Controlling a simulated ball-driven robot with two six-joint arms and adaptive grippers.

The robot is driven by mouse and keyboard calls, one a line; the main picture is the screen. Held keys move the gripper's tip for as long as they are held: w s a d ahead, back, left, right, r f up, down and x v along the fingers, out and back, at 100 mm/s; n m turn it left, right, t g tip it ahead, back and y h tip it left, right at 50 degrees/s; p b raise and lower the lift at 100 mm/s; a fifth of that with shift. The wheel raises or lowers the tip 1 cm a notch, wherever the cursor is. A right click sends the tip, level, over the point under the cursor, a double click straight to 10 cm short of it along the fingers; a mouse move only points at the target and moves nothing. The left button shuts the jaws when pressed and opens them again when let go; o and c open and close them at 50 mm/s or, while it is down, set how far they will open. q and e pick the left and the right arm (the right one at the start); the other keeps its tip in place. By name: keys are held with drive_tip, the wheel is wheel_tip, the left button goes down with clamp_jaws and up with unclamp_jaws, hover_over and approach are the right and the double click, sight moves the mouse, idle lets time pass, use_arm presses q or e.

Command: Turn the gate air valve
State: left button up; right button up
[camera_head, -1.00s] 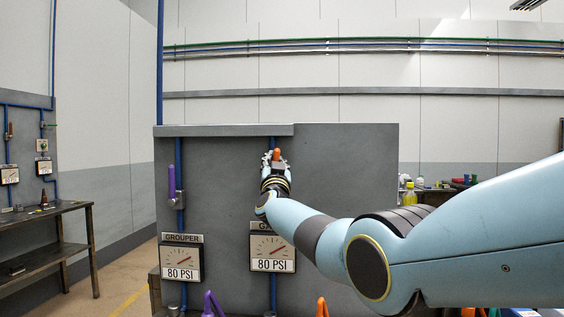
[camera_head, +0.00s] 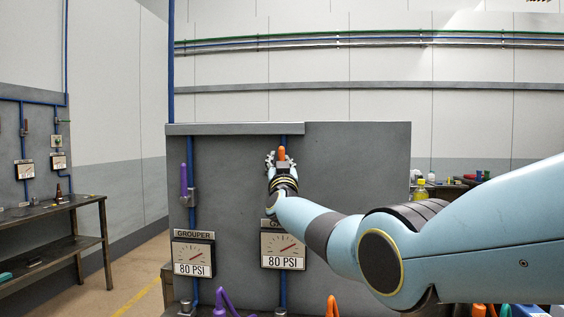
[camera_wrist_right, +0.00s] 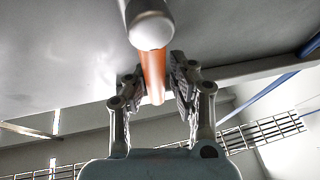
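The orange valve handle (camera_head: 282,153) stands upright on the grey panel, above a gauge (camera_head: 283,250) whose name plate is mostly hidden by my arm; only a first letter like G shows. The gauge reads 80 PSI. My right gripper (camera_head: 280,162) is at this handle with its fingers spread to either side. In the right wrist view the orange handle (camera_wrist_right: 153,75) lies between the two finger pads (camera_wrist_right: 158,88), with narrow gaps seeming to remain beside it. The rounded grey valve end (camera_wrist_right: 152,30) is in front of it. My left gripper is out of view.
A purple handle (camera_head: 184,180) stands left, above the GROUPER gauge (camera_head: 193,256). Purple (camera_head: 224,300) and orange (camera_head: 332,306) hoses or handles show at the bottom. A dark workbench (camera_head: 60,210) stands far left. A yellow bottle (camera_head: 421,190) is behind the panel's right.

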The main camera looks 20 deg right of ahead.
drive_tip(key=o, duration=0.3)
drive_tip(key=shift+a+r, duration=0.1)
drive_tip(key=shift+r, duration=0.05)
drive_tip(key=shift+d, duration=0.2)
drive_tip(key=v, duration=1.2)
drive_tip(key=shift+a, duration=0.1)
